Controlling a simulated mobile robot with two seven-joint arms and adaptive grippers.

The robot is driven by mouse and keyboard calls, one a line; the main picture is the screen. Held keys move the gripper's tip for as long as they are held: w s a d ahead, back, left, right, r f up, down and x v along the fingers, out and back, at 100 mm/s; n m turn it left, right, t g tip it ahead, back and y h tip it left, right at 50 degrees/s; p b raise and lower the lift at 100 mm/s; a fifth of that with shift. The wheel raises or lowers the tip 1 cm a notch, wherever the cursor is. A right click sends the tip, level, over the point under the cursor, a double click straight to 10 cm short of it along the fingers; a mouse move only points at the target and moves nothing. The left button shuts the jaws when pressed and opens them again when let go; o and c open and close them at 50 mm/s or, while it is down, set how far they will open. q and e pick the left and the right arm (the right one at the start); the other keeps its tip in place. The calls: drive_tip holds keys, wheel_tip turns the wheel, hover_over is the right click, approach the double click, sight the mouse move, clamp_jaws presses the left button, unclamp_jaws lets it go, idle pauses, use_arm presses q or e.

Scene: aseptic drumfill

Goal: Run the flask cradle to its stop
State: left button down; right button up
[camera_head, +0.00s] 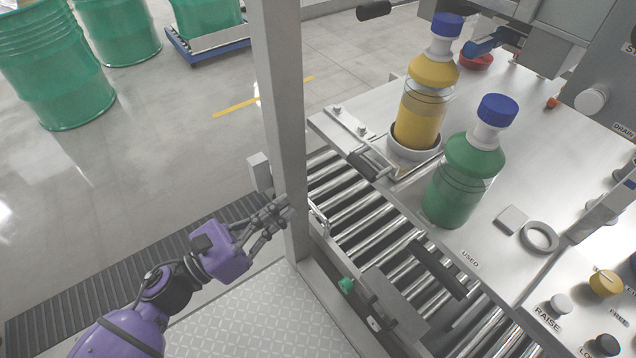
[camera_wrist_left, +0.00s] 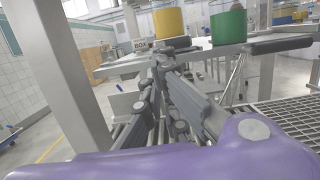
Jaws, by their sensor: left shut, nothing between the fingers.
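A yellow flask (camera_head: 420,115) with a blue cap stands upright in a round pale cradle (camera_head: 414,153) on the steel bench top. A short grey handle (camera_head: 371,163) and a slot lie beside the cradle at the bench's edge. A green flask (camera_head: 458,185) with a blue cap stands on the bench to the right, near the word USED. My left gripper (camera_head: 284,207) is shut and empty beside the upright post, left of the rollers and apart from the cradle. In the left wrist view, my fingers are in front of the yellow flask (camera_wrist_left: 169,22) and the green flask (camera_wrist_left: 228,26).
An upright steel post (camera_head: 279,110) stands between the aisle and the bench. A roller conveyor (camera_head: 355,215) runs along the bench's near side. A control panel with knobs, including a yellow one (camera_head: 606,283), is at right. Green drums (camera_head: 55,65) stand at the back left.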

use_arm(q)
drive_tip(key=s+r+n+p, duration=0.1)
drive_tip(key=n+p, duration=0.3)
drive_tip(key=n, duration=0.3)
drive_tip(key=n+p, duration=0.3)
drive_tip(key=n, duration=0.8)
approach(357, 168)
drive_tip(key=d, duration=0.1)
drive_tip(key=x, duration=0.4)
drive_tip(key=shift+w+d+r, duration=0.1)
drive_tip(key=shift+w+r, duration=0.1)
drive_tip(key=shift+w, duration=0.25)
drive_tip(key=shift+w+d, duration=0.35)
drive_tip(key=shift+d, duration=0.2)
use_arm(e)
wheel_tip(357, 168, up, 7)
drive_tip(key=w+d, duration=0.1)
drive_tip(key=shift+r+t, duration=0.2)
drive_tip(key=shift+t, duration=0.1)
